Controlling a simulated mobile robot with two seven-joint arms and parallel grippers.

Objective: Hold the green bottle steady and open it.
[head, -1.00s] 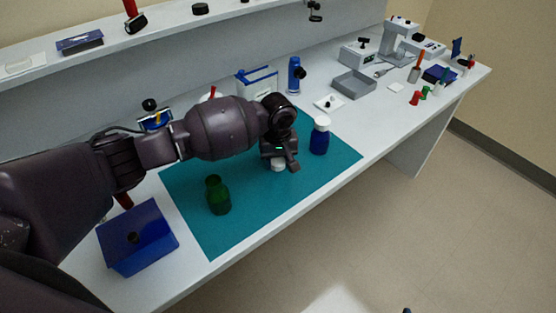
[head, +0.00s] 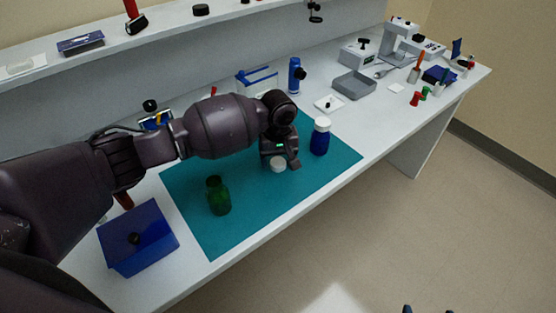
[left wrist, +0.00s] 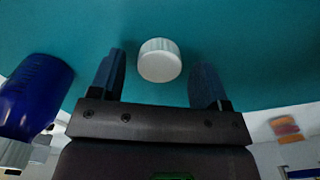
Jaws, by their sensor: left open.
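The green bottle (head: 218,196) stands upright on the teal mat, left of my left gripper, with an open neck and no cap on it. A white cap (head: 278,165) lies on the mat just under my left gripper (head: 281,160). In the left wrist view the white cap (left wrist: 159,61) shows between and beyond the two spread fingers of the left gripper (left wrist: 158,80), touching neither. The left gripper is open and empty. Small dark tips at the bottom edge of the head view may be my right gripper (head: 413,309); its opening is unclear.
A blue bottle with a white lid (head: 320,138) stands right of the left gripper; it also shows in the left wrist view (left wrist: 34,95). A blue box (head: 150,255) sits left of the mat (head: 250,215). A grey tray (head: 354,86) lies farther back. The mat's front is clear.

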